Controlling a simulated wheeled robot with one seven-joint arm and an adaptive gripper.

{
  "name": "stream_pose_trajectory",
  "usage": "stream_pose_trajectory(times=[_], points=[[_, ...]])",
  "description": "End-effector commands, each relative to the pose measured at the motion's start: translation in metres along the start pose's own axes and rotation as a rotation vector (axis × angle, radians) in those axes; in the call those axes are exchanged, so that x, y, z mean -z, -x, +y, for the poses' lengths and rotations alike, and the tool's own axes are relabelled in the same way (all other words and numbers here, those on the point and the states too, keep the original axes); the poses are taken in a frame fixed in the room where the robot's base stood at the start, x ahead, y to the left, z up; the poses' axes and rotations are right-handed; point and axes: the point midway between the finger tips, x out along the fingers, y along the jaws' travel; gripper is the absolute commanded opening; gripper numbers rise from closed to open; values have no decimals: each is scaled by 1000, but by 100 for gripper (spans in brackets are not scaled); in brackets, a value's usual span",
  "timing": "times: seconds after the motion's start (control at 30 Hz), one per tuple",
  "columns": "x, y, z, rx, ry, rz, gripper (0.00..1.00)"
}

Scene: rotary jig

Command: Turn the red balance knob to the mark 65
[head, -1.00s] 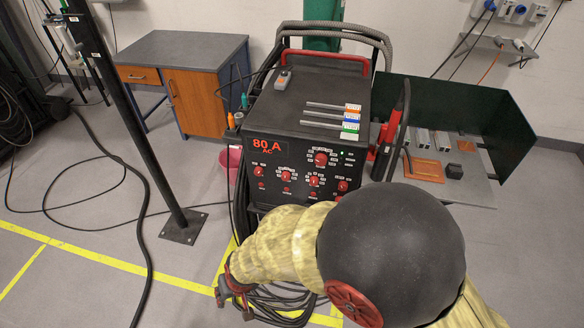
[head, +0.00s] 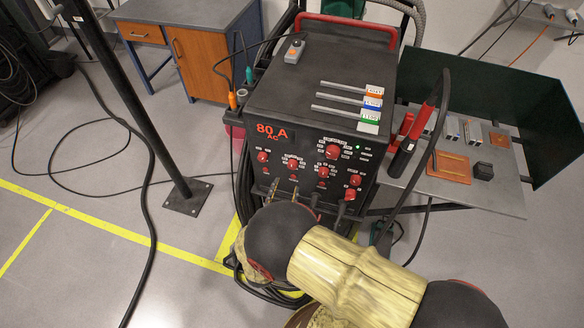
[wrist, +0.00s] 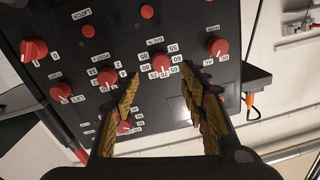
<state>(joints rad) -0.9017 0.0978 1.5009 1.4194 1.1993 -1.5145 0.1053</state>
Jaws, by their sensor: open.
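My gripper (wrist: 167,84) is open and empty. Its two yellowish fingers point toward the panel, one to each side of the knob's line, apart from it. In the head view my gripper (head: 284,190) is just in front of the panel's lower left part.
Other red knobs sit close by, one to the right (wrist: 217,47) and one to the left (wrist: 107,77). The black machine (head: 310,75) has an 80 A display. Cables hang at its lower front. A side table (head: 490,200) stands at right.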

Motion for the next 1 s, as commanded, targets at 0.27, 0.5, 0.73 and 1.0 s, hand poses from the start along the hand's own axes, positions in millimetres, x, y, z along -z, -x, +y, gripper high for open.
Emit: stream_pose_trajectory(times=[0.27,0.5,0.73,1.0], points=[[3,-27,1,-2,-5,15,44],[3,-62,0,-1,-6,13,44],[4,-77,-1,3,-5,12,44],[4,-78,-2,4,-5,11,43]])
